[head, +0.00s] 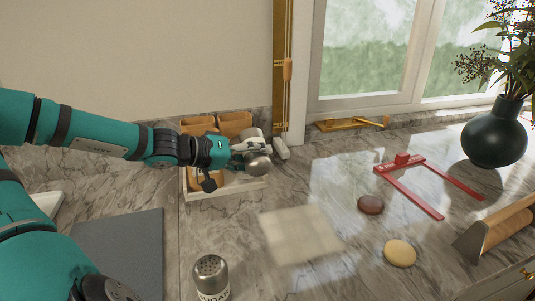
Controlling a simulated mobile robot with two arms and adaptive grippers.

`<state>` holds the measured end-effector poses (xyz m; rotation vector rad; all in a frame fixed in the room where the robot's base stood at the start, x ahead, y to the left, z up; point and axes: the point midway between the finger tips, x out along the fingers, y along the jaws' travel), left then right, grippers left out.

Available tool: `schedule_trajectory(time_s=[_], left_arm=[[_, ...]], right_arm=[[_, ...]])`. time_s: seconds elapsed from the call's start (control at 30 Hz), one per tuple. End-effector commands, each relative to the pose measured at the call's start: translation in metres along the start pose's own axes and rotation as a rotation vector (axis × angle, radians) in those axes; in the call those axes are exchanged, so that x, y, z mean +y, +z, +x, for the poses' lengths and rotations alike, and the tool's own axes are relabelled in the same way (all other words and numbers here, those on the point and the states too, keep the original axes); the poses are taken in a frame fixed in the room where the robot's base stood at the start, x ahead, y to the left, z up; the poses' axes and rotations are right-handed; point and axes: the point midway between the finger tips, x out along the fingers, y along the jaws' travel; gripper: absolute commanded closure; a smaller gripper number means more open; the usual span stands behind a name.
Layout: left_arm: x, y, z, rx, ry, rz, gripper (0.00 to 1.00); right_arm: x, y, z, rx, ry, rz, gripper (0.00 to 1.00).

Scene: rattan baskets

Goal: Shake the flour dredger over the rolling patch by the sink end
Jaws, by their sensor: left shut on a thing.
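My left gripper (262,147) is shut on a shaker with a rounded silver top (258,164), which I take for the flour dredger. It holds it above the front right of a pale tray (228,192). The dredger looks tilted, and the gripper hides much of its body. The pale square rolling patch (300,234) lies on the marble counter, below and right of the dredger. A second shaker (211,279), lettered like SUGAR, stands upright at the front. My right gripper is out of view.
A red U-shaped frame (407,162), a brown disc (370,204) and a yellow disc (400,252) lie right of the patch. A dark vase (494,133) stands at the far right. A grey mat (120,252) lies at left. No sink is visible.

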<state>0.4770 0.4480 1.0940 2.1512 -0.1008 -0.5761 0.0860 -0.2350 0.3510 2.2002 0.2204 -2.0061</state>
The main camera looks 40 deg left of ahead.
Motion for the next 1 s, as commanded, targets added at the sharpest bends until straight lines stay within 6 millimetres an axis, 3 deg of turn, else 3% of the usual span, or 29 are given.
schedule_trajectory(time_s=[0.47, 1.0], left_arm=[[0.002, -0.002, -0.006, 0.001, 0.002, 0.001, 0.83], [0.039, -0.026, -0.023, 0.0, 0.001, 0.001, 0.83]], right_arm=[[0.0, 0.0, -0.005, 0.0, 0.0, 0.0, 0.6], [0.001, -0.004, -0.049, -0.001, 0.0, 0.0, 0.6]])
